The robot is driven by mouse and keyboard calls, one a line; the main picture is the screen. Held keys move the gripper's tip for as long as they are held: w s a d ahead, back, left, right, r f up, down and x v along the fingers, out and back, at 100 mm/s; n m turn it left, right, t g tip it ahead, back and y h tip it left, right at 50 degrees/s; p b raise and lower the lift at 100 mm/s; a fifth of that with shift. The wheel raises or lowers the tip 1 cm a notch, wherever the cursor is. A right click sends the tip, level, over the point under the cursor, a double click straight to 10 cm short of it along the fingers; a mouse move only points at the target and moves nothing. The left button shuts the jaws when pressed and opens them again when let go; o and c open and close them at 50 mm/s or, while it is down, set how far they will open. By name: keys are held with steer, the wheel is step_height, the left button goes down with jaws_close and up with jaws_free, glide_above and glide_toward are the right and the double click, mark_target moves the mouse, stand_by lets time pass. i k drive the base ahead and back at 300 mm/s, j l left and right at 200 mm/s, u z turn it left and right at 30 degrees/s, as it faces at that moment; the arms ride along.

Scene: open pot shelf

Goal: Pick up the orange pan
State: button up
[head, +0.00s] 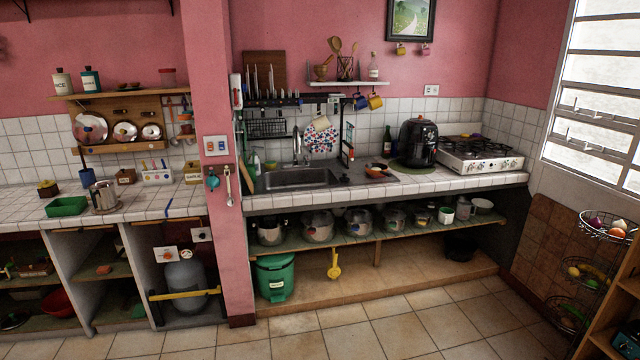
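A small orange pan (374,173) sits on the tiled counter in the head view, to the right of the sink and to the left of the black air fryer. Something dark, perhaps its handle, lies just behind it; it is too small to tell. My gripper is not in view.
The sink (299,178) is left of the pan, and a black air fryer (417,142) and white stove (480,155) are to its right. A dark bottle (387,141) stands behind it. Several pots line the open shelf (345,239) below. The tiled floor (400,325) in front is clear.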

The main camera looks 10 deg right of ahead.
mark_target(368, 166)
steer(key=i+l+z, duration=0.15)
steer(key=i, duration=0.9)
steer(key=i+l+z, duration=0.2)
steer(key=i, duration=0.9)
steer(key=i+l+u, duration=0.1)
steer(key=i+u, duration=0.25)
steer(key=i, duration=0.15)
steer(key=i+l+u, duration=0.2)
steer(key=i+u, duration=0.15)
steer(key=i, duration=0.15)
steer(key=i+l+u, duration=0.3)
steer(key=i+l, duration=0.05)
steer(key=i, duration=0.1)
